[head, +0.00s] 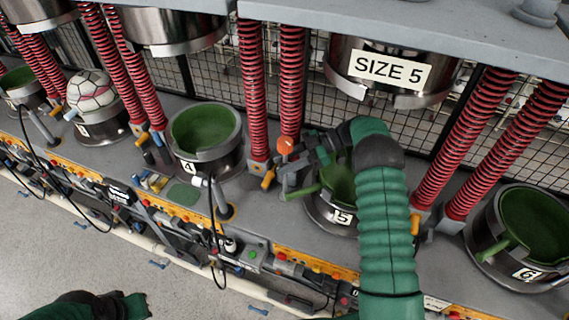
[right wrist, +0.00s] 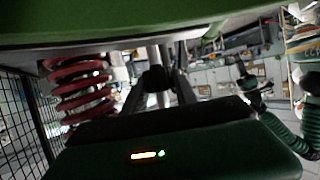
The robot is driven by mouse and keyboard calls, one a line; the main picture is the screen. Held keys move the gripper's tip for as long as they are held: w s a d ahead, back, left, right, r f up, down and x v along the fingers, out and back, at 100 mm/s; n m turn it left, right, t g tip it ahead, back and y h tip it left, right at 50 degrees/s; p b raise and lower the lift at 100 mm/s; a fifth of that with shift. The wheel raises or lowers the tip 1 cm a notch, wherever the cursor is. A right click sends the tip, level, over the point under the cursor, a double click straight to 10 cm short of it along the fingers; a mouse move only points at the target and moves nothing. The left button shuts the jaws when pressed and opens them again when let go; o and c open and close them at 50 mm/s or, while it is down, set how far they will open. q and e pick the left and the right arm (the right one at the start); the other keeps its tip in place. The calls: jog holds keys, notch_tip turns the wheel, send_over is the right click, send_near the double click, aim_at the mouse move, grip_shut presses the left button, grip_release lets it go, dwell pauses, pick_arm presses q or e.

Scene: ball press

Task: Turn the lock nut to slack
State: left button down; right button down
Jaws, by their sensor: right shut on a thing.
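My right arm reaches over the size 5 press, and my right gripper (head: 289,180) is at the left side of that press's lower mould (head: 342,217). It is shut on a small part there, which appears to be the lock nut. The fingers and arm hide most of that part, so its turn position cannot be told. In the right wrist view my gripper fingers (right wrist: 155,85) stand close together under a green rim. A green handle (head: 302,191) and an orange knob (head: 285,146) are close by the gripper. My left gripper (head: 135,306) is low at the left, away from the presses; its jaws are unclear.
A mould marked 4 (head: 206,140) stands to the left and another green-lined mould (head: 535,225) to the right. Red springs (head: 265,90) rise beside the press. The upper mould labelled SIZE 5 (head: 390,70) hangs above. Open floor (head: 60,250) lies front left.

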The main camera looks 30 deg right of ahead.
dwell(0.3)
jog(key=c, duration=1.3)
grip_release()
jog(key=shift+c, duration=0.2)
jog(key=o, duration=0.3)
jog(key=shift+w+d+f, duration=0.1)
jog(key=shift+o, duration=0.2)
jog(key=shift+d, duration=0.1)
jog(key=shift+d, duration=0.25)
jog(key=b+v, duration=0.3)
jog(key=v, duration=0.8)
jog(key=shift+d+b, duration=0.35)
jog(key=shift+a, duration=0.15)
